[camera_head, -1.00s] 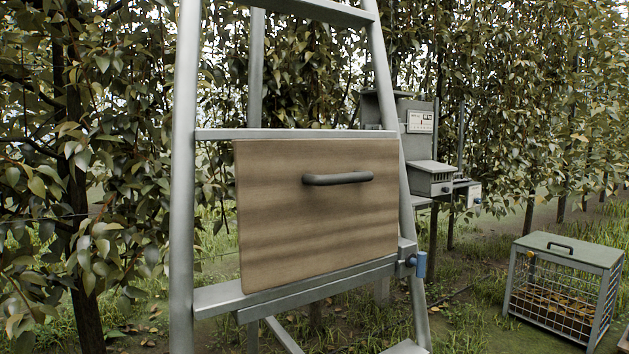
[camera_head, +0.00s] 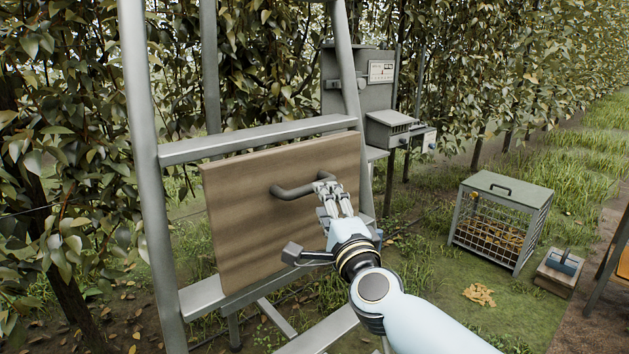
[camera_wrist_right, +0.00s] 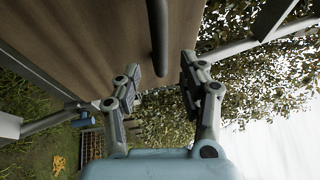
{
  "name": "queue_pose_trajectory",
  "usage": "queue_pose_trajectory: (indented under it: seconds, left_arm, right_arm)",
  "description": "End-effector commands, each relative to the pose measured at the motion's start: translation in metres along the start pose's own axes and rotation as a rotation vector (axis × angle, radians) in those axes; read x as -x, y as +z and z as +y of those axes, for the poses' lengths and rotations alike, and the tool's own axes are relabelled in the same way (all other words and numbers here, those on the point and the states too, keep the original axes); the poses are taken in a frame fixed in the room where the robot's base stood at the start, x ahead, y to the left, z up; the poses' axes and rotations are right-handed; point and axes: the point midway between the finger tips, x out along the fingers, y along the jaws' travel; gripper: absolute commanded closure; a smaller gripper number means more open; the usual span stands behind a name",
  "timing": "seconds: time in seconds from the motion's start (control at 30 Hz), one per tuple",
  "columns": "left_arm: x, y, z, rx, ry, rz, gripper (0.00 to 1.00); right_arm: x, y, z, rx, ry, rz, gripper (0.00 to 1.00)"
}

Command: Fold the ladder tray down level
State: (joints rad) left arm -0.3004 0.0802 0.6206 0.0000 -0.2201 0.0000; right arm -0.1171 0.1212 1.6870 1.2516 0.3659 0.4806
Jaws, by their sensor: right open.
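The ladder tray (camera_head: 240,220) is a wooden panel standing close to upright between two rungs of the grey ladder. Its dark bar handle (camera_head: 292,192) is on the upper part of the face. My right gripper (camera_head: 328,186) is at the right end of the handle, fingers open. In the right wrist view the handle (camera_wrist_right: 157,30) runs down between the two open fingertips (camera_wrist_right: 161,74), with no clear grip on it. The tray face (camera_wrist_right: 110,35) fills the upper left there. A small blue part (camera_wrist_right: 82,122) shows at the left. My left gripper is out of view.
The ladder's left leg (camera_head: 150,200) and upper rung (camera_head: 255,138) frame the tray. A grey box on a post (camera_head: 355,85) stands behind. A wire crate (camera_head: 500,220) sits on the grass at right, by a small box with a blue top (camera_head: 562,264). Foliage lies behind the ladder.

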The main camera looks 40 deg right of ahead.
Motion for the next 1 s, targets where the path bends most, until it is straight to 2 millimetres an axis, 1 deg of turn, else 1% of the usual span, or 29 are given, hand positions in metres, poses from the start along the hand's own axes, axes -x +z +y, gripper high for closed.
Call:
queue_pose_trajectory:
  seconds: [0.03, 0.1, 0.2, 0.3, 0.47, 0.7, 0.77, 1.0]
  left_arm:
    - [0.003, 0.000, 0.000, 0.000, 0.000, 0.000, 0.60]
    - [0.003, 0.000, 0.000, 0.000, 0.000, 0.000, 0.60]
    - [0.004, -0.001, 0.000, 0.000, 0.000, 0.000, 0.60]
    - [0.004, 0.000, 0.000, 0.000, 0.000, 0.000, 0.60]
    - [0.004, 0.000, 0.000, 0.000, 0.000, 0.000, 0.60]
    - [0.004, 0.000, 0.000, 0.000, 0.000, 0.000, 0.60]
    - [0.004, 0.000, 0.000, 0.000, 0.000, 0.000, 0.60]
    - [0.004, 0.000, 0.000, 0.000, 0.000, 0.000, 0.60]
  right_arm:
    - [-0.012, 0.000, -0.002, 0.002, -0.002, 0.000, 0.58]
    - [-0.026, 0.000, -0.002, 0.001, -0.002, 0.000, 0.58]
    - [-0.043, 0.000, -0.001, 0.001, -0.001, 0.001, 0.58]
    - [-0.054, 0.000, 0.000, 0.002, 0.000, 0.000, 0.58]
    - [-0.063, 0.000, 0.000, 0.001, 0.001, 0.000, 0.58]
    - [-0.064, 0.000, 0.000, 0.001, 0.001, 0.000, 0.58]
    - [-0.064, 0.000, 0.000, 0.001, 0.001, 0.000, 0.65]
    - [-0.064, 0.000, 0.000, 0.001, 0.001, 0.000, 0.96]
